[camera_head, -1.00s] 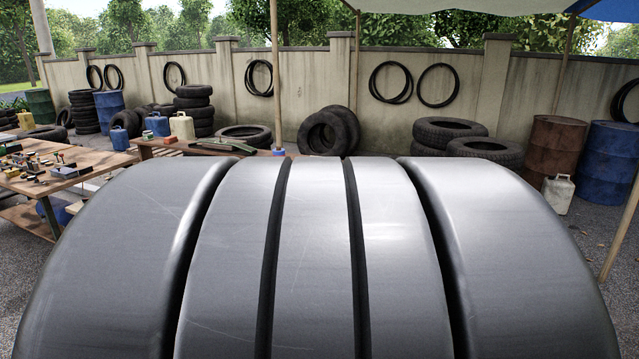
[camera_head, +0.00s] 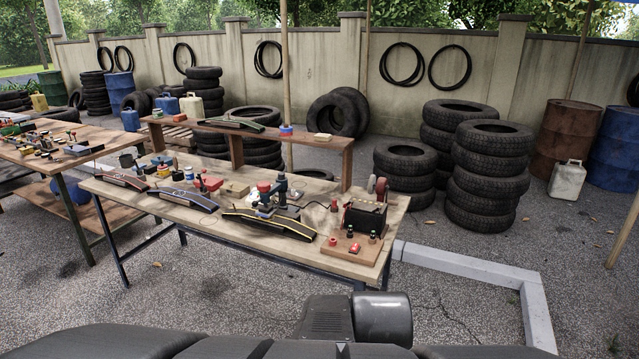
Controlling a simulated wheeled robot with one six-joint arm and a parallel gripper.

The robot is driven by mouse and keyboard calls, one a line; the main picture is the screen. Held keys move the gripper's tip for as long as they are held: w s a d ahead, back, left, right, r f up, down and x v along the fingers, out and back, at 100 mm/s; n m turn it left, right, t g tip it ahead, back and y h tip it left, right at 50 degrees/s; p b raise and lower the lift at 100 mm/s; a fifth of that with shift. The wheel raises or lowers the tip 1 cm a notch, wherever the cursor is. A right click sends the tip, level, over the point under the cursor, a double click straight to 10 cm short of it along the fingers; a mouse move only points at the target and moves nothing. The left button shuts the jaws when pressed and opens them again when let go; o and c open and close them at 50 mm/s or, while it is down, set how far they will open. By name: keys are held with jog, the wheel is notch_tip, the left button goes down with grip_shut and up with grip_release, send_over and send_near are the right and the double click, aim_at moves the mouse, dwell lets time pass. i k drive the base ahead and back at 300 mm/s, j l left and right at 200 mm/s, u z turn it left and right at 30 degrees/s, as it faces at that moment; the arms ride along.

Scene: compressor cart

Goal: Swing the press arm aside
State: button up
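A worktable (camera_head: 345,265) stands ahead of me. A black box-like unit with a red wheel (camera_head: 366,213) stands at the table's right end, on a wooden board (camera_head: 347,245). My gripper is not in view. Dark parts of my own body cross the bottom of the picture, apart from the table.
Several dark ramp-like pieces with coloured edges (camera_head: 268,224) lie along the table's front. A raised shelf (camera_head: 310,143) runs behind. A second bench (camera_head: 85,150) stands left. Stacked tyres (camera_head: 490,175) and a pale kerb (camera_head: 480,262) are at right. Gravel is open in front.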

aim_at(265, 198)
jog(key=i+j+u, duration=0.2)
jog(key=i+u, duration=0.75)
